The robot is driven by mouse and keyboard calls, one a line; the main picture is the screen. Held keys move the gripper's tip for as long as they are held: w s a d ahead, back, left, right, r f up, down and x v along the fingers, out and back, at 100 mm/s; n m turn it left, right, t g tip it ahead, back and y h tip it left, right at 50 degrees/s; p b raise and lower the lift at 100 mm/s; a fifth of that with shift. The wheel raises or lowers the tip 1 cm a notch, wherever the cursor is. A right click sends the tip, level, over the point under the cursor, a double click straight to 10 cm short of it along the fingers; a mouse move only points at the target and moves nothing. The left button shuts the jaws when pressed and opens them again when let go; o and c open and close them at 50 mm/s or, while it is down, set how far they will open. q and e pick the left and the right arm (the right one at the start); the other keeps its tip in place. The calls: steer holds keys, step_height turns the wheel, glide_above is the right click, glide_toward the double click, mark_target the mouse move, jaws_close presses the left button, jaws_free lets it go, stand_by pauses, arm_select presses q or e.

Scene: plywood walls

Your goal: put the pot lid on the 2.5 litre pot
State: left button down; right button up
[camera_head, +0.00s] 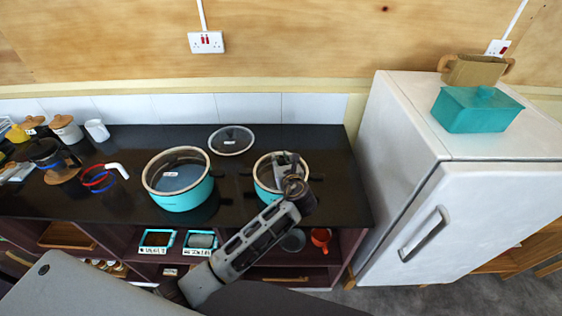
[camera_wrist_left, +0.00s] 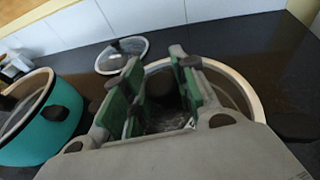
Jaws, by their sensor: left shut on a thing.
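My left gripper (camera_head: 284,166) is over the right-hand turquoise pot (camera_head: 265,187), which has a cream rim. In the left wrist view its two green-padded fingers (camera_wrist_left: 162,95) are around a dark thing, seemingly the knob of a glass pot lid (camera_wrist_left: 230,92) at this pot's top. The fingers hide much of it, and I cannot tell if the lid is fully seated. A larger turquoise pot (camera_head: 182,199) stands to the left, seemingly glass-covered. Another glass lid (camera_head: 231,139) with a dark knob lies on the counter behind. Labels are unreadable. My right gripper is not in view.
The dark counter (camera_head: 318,140) has free room behind the right-hand pot. A white fridge (camera_head: 395,130) bounds the counter on the right. The wall is behind.

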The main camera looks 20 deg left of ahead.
arm_select(q)
steer(key=c, duration=1.1)
jaws_free()
steer(key=shift+o, duration=0.2)
steer(key=v, duration=1.2)
steer(key=shift+r, duration=0.15)
